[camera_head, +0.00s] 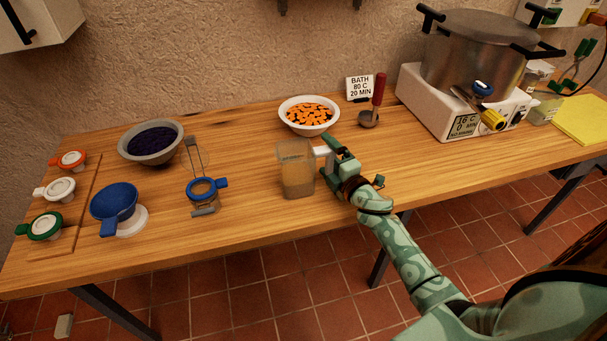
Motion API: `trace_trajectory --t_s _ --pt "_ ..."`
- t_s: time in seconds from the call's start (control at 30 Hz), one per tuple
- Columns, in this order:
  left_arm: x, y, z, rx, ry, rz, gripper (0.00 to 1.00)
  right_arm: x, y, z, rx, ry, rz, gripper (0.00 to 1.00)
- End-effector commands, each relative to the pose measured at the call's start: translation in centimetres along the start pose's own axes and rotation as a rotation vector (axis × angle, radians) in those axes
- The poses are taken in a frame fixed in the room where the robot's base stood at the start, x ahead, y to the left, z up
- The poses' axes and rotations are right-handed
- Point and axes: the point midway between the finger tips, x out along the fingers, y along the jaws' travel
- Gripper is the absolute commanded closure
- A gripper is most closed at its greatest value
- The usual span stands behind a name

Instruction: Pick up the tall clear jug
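The tall clear jug (297,172) stands upright on the wooden table near its front edge, with something cloudy and brownish showing inside. Its pale handle (322,154) points right. My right gripper (328,155) is at the handle, with its fingers around or beside it. The fingers and handle overlap in this view, so I cannot tell whether they are closed on it. My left gripper is not in view.
Left of the jug stands an open clip jar (204,193) with a blue seal. A blue funnel (115,203), a bowl of dark berries (151,143) and several lids are further left. Behind are a bowl of orange pieces (309,115), a ladle (372,110) and a big pot (474,55).

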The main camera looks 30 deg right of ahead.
Motion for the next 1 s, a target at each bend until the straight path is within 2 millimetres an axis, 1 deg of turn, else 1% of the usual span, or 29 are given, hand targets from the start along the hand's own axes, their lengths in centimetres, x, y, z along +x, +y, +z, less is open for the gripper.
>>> trace_trajectory --t_s 0.1,0.17,0.2,0.23,0.53,0.67,0.77,0.83,0.97,1.0 --pt "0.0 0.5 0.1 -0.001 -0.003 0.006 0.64 0.0 0.0 0.0 0.0 0.0 0.0 0.0" --pt "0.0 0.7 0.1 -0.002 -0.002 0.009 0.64 0.0 0.0 0.0 0.0 0.0 0.0 0.17" --pt "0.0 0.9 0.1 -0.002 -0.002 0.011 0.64 -0.1 0.0 0.0 0.0 0.0 0.0 0.28" --pt "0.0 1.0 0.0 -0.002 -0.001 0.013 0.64 -0.1 0.0 0.0 0.0 0.0 0.0 0.36" --pt "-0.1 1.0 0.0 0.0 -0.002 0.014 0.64 0.0 0.2 0.0 0.002 0.001 0.003 0.36" --pt "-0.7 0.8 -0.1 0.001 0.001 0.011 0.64 0.0 1.1 0.0 0.0 0.001 0.004 0.36" --pt "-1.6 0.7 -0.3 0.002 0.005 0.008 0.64 0.0 2.5 0.0 0.0 0.002 0.006 0.36" --pt "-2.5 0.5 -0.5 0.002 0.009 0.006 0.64 0.0 3.9 0.0 -0.002 0.003 0.007 0.36" --pt "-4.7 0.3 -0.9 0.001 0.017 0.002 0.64 -2.2 6.7 0.8 -0.003 0.002 0.005 0.36" --pt "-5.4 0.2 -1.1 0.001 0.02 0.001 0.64 -2.9 7.7 1.0 -0.004 0.003 0.006 0.36"
